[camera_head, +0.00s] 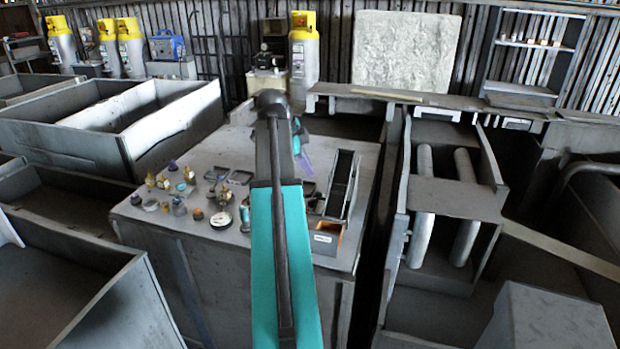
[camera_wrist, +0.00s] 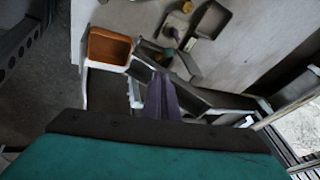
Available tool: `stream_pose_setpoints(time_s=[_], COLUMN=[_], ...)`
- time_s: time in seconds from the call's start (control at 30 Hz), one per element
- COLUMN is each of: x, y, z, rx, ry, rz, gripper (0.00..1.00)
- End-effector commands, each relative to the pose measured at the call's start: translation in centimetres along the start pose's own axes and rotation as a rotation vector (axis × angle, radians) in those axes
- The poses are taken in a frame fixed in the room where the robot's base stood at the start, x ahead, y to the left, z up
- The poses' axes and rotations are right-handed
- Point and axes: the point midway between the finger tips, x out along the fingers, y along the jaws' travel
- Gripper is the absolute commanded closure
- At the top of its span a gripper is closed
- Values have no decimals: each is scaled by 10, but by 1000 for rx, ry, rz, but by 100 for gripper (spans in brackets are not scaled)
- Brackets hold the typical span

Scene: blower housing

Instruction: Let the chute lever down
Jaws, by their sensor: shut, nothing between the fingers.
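The dark sloping chute (camera_head: 341,184) stands on the grey workbench (camera_head: 215,165), with a small orange-lined bin (camera_head: 325,239) at its near end. In the wrist view the chute (camera_wrist: 215,97) runs rightward from the bin (camera_wrist: 108,47). My gripper's purple fingers (camera_head: 304,163) are just left of the chute's far part in the head view, mostly behind my arm. In the wrist view the shut fingers (camera_wrist: 162,85) overlap the chute's side, with nothing held. I cannot make out the lever clearly, nor tell whether the fingers touch anything.
Several small brass and dark fittings (camera_head: 172,183) and a round white dial (camera_head: 220,220) lie on the bench left of my arm. An open bay with two pale pipes (camera_head: 465,205) is right of the bench. Large grey bins (camera_head: 110,125) fill the left.

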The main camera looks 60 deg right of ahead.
Motion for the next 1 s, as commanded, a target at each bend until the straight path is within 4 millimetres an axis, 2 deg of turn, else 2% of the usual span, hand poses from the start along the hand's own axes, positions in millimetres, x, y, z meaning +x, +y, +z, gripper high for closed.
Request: stream_pose_setpoints(time_s=[0.3, 1.0], x=[-14, -15], y=[-3, -2], z=[0, 1], rx=[-1, -3], ry=[0, -1], rz=[0, -1], gripper=[100, 100])
